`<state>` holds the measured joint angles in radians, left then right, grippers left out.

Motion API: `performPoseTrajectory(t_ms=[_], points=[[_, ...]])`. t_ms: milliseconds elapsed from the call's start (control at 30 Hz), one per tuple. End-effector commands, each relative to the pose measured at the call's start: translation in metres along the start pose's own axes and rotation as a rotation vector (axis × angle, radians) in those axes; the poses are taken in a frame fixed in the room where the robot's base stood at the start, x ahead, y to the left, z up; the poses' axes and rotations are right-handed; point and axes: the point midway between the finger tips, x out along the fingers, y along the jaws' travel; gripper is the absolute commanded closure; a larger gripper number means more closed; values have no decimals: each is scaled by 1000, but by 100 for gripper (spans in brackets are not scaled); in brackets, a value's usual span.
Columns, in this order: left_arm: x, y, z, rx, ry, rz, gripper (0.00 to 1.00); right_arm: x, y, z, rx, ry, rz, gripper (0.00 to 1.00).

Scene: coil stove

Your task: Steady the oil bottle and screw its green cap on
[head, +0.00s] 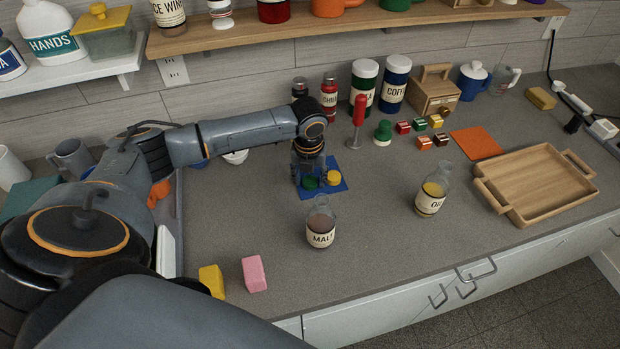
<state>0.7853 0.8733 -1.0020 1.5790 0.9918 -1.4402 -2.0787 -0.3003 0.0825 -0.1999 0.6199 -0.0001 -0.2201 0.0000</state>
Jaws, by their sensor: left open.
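The oil bottle (432,194) stands upright and uncapped on the counter, right of centre, with yellow liquid and a label. The green cap (310,183) lies on a blue mat (337,188), with a yellow cap (333,177) to its right. My left gripper (309,176) points down over the mat, open, right at the green cap. Its fingers partly hide the mat, and I cannot tell whether they touch the cap. My right gripper is out of view.
An uncapped malt bottle (321,226) stands in front of the mat. A wooden tray (545,215) lies right of the oil bottle. Pink (254,274) and yellow (212,281) blocks sit near the front edge. Jars and small boxes line the back. Counter between the bottles is clear.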

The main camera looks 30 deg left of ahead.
Motion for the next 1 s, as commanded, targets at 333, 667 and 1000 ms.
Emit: performPoseTrajectory(t_ms=[333, 667, 1000], points=[[3, 0, 0, 1, -1, -1, 52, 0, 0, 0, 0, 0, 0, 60], [3, 0, 0, 0, -1, 0, 74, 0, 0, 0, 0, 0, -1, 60], [-16, 0, 4, 0, -5, -1, 74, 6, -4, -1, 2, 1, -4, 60]])
